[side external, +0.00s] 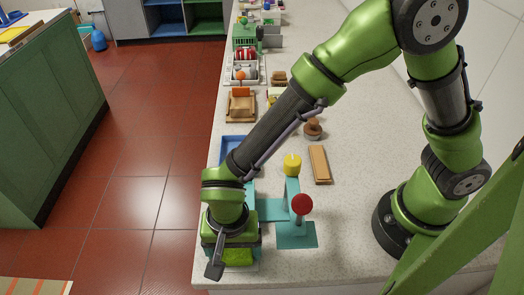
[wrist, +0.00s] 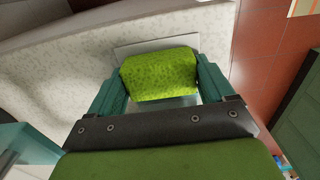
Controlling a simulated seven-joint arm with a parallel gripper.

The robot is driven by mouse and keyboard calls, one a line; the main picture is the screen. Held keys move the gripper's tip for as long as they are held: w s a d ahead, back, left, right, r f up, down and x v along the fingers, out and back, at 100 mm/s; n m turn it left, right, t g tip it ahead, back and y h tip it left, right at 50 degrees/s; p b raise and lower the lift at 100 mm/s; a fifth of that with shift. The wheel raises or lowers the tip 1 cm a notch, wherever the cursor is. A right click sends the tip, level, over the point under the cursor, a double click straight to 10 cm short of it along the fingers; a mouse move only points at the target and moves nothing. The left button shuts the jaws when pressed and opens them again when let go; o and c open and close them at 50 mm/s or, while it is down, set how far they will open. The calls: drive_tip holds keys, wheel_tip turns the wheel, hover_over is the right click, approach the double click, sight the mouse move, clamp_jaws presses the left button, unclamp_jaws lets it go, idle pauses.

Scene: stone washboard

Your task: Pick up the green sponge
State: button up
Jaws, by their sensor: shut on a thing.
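The green sponge (wrist: 160,74) is a bright speckled block between the two teal fingers of my gripper (wrist: 158,82) in the wrist view. The fingers touch it on both sides. In the side view the sponge (side external: 238,257) shows at the near left end of the counter, partly hidden under my gripper (side external: 232,256). A pale flat plate (wrist: 125,50) shows behind the sponge in the wrist view. I cannot tell whether the sponge touches it.
A teal stand with a red ball (side external: 302,204) and a yellow knob (side external: 292,164) is close on the right. A wooden block (side external: 320,165) and a blue tray (side external: 231,143) lie farther back. The counter's left edge drops to a red tiled floor (side external: 120,205).

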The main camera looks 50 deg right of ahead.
drive_tip(key=shift+r, duration=0.15)
wheel_tip(320, 180, up, 10)
drive_tip(key=shift+f, duration=0.1)
idle(0.3)
